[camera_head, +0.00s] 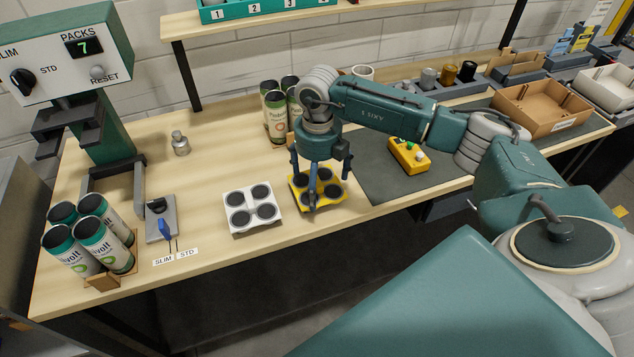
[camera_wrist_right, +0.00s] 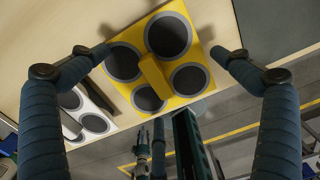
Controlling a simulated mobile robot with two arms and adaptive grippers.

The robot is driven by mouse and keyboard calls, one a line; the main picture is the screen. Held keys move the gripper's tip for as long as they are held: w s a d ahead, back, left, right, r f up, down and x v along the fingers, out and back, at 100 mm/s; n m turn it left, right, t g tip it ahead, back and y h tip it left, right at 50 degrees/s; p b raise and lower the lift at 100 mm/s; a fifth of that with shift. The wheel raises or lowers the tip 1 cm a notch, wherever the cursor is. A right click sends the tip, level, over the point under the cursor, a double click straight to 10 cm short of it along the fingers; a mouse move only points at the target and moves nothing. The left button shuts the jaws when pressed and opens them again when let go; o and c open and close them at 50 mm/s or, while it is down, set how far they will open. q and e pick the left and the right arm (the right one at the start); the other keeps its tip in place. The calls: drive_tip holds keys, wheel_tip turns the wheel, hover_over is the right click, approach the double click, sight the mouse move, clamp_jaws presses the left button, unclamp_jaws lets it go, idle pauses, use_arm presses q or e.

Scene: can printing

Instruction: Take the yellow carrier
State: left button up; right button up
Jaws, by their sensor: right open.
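The yellow carrier (camera_head: 299,193) lies flat on the wooden bench, with dark round cup spots and a raised yellow bar across its middle. It fills the upper middle of the right wrist view (camera_wrist_right: 203,62). My right gripper (camera_head: 318,190) points down over it and hides part of it in the head view. In the right wrist view my right gripper (camera_wrist_right: 160,52) is open, with one finger on each side of the carrier and the bar between them. I cannot tell whether the fingers touch it. My left gripper does not clearly show.
A white carrier (camera_head: 253,226) lies just left of the yellow one. Tall cans (camera_head: 276,118) stand behind the gripper. A yellow button box (camera_head: 409,156) sits on the dark mat to the right. More cans (camera_head: 103,243) stand at the bench's left end. The bench's front edge is close.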

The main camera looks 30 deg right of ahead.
drive_tip(key=c, duration=1)
drive_tip(key=shift+s+a, duration=0.1)
drive_tip(key=shift+s, duration=0.15)
drive_tip(key=c, duration=0.4)
drive_tip(key=shift+c, duration=0.2)
drive_tip(key=shift+s+f, duration=0.1)
